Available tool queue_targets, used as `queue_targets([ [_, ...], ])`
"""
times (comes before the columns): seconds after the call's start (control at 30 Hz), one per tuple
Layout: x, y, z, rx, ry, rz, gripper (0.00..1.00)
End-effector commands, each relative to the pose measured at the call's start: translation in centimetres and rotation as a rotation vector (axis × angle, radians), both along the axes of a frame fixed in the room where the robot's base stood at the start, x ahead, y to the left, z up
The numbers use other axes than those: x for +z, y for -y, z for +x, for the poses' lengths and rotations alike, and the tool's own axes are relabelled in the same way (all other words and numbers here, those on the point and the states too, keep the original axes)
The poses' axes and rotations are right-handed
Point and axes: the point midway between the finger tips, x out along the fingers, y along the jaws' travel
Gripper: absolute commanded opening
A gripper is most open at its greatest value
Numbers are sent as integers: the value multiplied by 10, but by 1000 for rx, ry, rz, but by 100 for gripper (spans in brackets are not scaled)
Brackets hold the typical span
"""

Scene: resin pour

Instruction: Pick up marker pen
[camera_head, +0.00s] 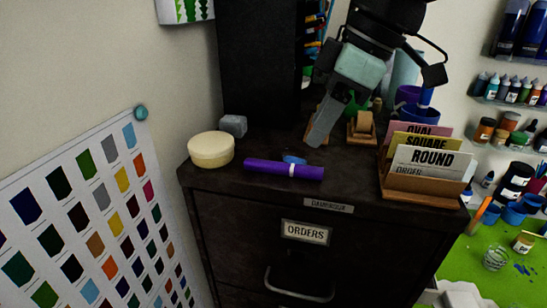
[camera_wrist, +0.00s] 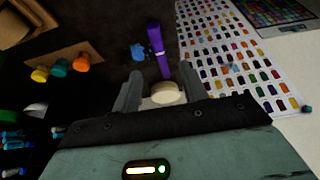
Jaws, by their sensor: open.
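The purple marker pen (camera_head: 270,168) with a white band lies along the front edge of the dark cabinet top. It also shows in the wrist view (camera_wrist: 156,45), ahead of and apart from the fingertips. My gripper (camera_head: 322,136) is open and empty, above the cabinet top, behind and to the right of the pen in the head view. In the wrist view the two fingers (camera_wrist: 160,80) are spread, with a cream round tin (camera_wrist: 166,93) visible in the gap between them. It cannot be told that they touch anything.
A small blue item (camera_head: 293,159) lies right behind the pen. The cream round tin (camera_head: 211,150) and a grey block (camera_head: 233,125) stand to the left. A wooden card holder (camera_head: 425,184) stands at the right.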

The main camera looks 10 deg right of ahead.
Motion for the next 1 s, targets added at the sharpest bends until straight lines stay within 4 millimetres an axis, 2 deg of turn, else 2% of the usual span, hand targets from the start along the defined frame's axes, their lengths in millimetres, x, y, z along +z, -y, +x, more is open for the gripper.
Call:
queue_targets([
  [0.13,-18,-7,3,0,-3,-2,43],
  [0.37,-31,-13,5,1,-4,-2,43],
  [0.63,-66,-26,12,1,-4,-2,43],
  [0.97,-73,-28,13,0,1,0,43],
  [1.0,-73,-28,13,0,1,0,32],
])
